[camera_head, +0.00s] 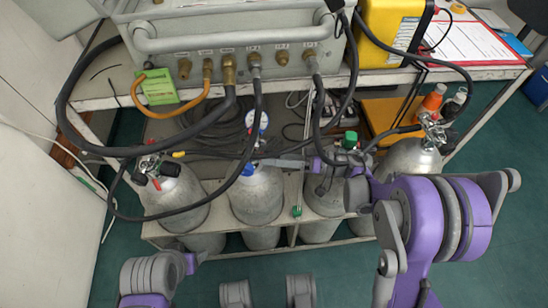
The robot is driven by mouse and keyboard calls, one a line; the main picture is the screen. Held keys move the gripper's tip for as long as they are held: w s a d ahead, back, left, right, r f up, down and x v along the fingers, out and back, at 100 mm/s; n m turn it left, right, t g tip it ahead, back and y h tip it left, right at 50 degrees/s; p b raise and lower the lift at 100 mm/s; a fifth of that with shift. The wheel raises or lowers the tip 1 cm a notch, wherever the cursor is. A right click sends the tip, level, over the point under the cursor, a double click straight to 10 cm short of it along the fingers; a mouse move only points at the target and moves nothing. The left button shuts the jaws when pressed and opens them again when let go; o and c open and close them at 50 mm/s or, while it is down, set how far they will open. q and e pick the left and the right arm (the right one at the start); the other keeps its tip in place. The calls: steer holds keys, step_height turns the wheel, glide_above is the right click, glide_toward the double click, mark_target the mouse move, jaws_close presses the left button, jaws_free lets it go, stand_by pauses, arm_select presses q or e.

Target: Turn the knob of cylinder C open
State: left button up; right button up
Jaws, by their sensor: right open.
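Several silver gas cylinders stand in a row under the panel; I can read no letters on them, so I cannot tell which is cylinder C. The second cylinder from the left (257,200) has a blue knob (248,170) at its valve. My right gripper (268,163) comes in from the right, its grey fingers pointing left at this valve. It is open; whether it touches the knob I cannot tell. The third cylinder (325,198), partly behind my right wrist, has a green knob (350,140) near it. My left arm shows at the lower left, its gripper out of view.
The left cylinder (178,200) has a red and black valve. Black hoses (130,152) loop down from the grey air panel (230,38) close to the valves. A gauge (257,122) stands behind the second cylinder. Green floor is free in front.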

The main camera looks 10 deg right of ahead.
jaws_close()
steer(key=shift+n, duration=0.3)
steer(key=n, duration=0.3)
steer(key=shift+p, duration=0.35)
steer(key=shift+n, duration=1.6)
jaws_free()
